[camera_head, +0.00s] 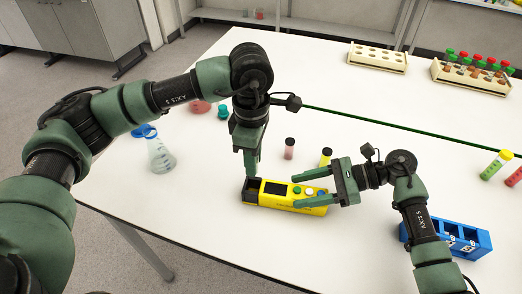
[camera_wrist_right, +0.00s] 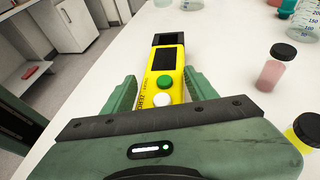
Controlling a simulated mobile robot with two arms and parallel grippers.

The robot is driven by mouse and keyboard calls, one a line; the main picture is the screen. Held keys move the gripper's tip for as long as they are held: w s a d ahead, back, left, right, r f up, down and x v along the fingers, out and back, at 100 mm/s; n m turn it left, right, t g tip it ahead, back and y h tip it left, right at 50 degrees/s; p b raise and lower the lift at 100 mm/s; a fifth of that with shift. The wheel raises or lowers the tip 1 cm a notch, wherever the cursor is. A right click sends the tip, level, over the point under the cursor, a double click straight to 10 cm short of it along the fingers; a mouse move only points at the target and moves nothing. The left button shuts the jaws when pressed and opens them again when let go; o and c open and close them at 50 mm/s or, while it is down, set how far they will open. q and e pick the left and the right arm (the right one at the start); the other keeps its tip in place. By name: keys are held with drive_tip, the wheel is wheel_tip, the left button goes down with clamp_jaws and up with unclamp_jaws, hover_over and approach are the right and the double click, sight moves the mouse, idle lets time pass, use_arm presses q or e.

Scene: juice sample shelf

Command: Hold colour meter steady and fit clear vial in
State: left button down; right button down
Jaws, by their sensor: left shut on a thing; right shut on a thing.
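The yellow colour meter (camera_head: 290,198) lies on the white table, with a dark screen, coloured buttons and a black well at its left end. It also shows in the right wrist view (camera_wrist_right: 164,78), between the fingers. My right gripper (camera_head: 343,186) is shut on the meter's button end. My left gripper (camera_head: 251,170) points down over the well end. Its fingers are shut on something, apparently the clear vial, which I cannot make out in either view. I cannot tell the gap between the left fingertips and the well.
A pink vial (camera_head: 289,149) and a yellow vial (camera_head: 325,157) stand just behind the meter. A conical flask (camera_head: 160,156) stands at left. A blue rack (camera_head: 463,240) lies at right. A cream rack (camera_head: 377,58) and a filled vial rack (camera_head: 472,76) stand at the back. The front table is clear.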

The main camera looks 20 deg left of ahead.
use_arm(q)
hover_over(254, 179)
drive_tip(key=s, duration=0.2)
drive_tip(key=shift+w+d+f, duration=0.1)
drive_tip(key=shift+d+f, duration=0.05)
drive_tip(key=shift+f, duration=1.1)
drive_tip(key=shift+d+f, duration=0.15)
drive_tip(key=shift+f, duration=1.1)
drive_tip(key=shift+f, duration=1.2)
drive_tip(key=shift+r, duration=0.15)
drive_tip(key=shift+r, duration=0.75)
drive_tip(key=shift+s+f, duration=0.2)
drive_tip(key=shift+f, duration=0.7)
drive_tip(key=shift+r, duration=0.15)
drive_tip(key=shift+r, duration=0.75)
